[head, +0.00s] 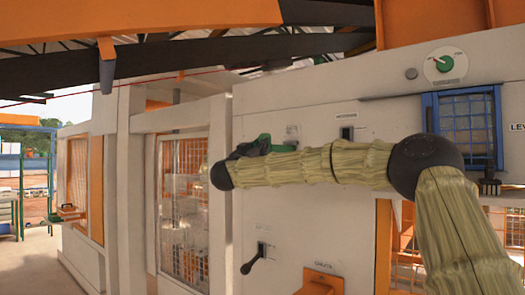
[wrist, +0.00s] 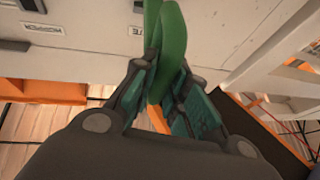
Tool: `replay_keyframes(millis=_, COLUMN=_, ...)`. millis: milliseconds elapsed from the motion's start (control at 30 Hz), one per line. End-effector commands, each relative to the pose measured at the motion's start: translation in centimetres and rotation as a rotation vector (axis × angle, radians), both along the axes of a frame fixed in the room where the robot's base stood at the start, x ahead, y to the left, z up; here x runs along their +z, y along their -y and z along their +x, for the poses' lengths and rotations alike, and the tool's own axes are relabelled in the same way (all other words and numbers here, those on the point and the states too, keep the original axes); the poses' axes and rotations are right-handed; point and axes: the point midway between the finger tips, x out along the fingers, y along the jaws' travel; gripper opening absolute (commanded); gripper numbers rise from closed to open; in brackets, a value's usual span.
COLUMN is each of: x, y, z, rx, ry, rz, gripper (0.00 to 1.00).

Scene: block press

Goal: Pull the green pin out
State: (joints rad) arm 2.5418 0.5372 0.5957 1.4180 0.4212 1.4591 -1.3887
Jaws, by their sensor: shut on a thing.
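The green pin (wrist: 172,45) shows in the wrist view as a long, smooth green piece against the pale machine panel. My gripper (wrist: 168,70) has its two dark fingers with teal pads on either side of it and is shut on it. In the head view my gripper (head: 252,147) is in front of the panel, at the end of my arm. Some green shows at the gripper there, but pin and pads are hard to tell apart. Where the pin meets the panel is hidden in the head view.
The panel (head: 300,215) carries a black lever (head: 254,258), an orange chute (head: 320,281), a green dial (head: 442,64) and a blue-framed grid window (head: 465,118). A mesh guard door (head: 184,200) stands to the left. Open floor lies at the far left.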

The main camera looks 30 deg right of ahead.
Motion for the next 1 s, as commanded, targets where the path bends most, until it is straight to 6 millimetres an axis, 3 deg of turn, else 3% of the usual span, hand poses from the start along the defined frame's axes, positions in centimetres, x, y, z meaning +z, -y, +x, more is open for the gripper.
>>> replay_keyframes(millis=67, x=-0.2, y=-0.2, z=0.1, rx=0.002, ry=-0.003, rz=-0.001, gripper=0.00)
replay_keyframes(millis=100, x=-0.3, y=-0.2, z=0.1, rx=0.003, ry=-0.003, rz=-0.001, gripper=0.22)
replay_keyframes(millis=200, x=-0.2, y=-0.2, z=0.1, rx=0.002, ry=-0.003, rz=-0.001, gripper=0.37)
replay_keyframes(millis=633, x=-0.4, y=-0.7, z=-0.3, rx=0.003, ry=-0.002, rz=-0.001, gripper=0.37)
replay_keyframes(millis=1000, x=-2.7, y=-5.5, z=-3.4, rx=0.004, ry=-0.004, rz=-0.004, gripper=0.37)
